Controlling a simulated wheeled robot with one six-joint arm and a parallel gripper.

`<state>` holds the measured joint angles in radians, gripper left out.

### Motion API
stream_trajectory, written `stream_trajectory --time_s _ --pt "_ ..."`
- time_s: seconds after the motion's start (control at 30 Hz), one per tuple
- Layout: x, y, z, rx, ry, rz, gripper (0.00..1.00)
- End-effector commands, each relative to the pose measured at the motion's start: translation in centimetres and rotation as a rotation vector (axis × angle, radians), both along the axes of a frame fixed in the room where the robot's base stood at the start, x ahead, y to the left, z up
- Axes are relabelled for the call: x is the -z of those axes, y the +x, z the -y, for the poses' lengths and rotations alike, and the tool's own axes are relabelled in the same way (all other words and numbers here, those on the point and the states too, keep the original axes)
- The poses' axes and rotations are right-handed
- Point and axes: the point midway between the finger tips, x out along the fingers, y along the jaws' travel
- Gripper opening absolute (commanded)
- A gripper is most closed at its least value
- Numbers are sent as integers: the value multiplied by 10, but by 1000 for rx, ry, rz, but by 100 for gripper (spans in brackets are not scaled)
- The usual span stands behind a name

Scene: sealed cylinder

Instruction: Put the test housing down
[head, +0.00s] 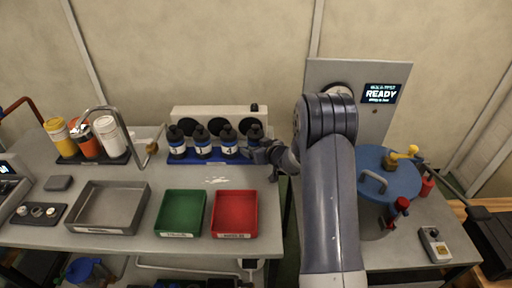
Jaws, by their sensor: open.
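Several dark test housings with blue and white bands stand upright in a row on a blue rack (205,158). The rightmost housing (255,133) is at the rack's right end, and its lower part is partly hidden by my gripper (262,156). My gripper is open, low at that housing's front right side. The picture is too small to tell whether the fingers are around it or beside it, or touch it. Nothing is seen lifted in my gripper.
A green tray (164,229), a red tray (216,228) and a grey tray (74,220) lie along the bench front. Bottles (106,126) stand at the left behind a bent metal pipe. A blue-lidded vessel (393,163) stands right of my arm, below a screen (381,94) reading READY.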

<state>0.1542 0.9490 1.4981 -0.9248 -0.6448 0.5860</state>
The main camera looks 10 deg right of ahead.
Motion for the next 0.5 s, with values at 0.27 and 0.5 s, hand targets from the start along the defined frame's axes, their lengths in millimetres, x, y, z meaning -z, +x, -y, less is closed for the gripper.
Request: stream_trajectory --time_s 0.27,0.5 --pt "-15 -26 12 2 0 1 77" --pt "-34 -70 30 3 0 1 77"
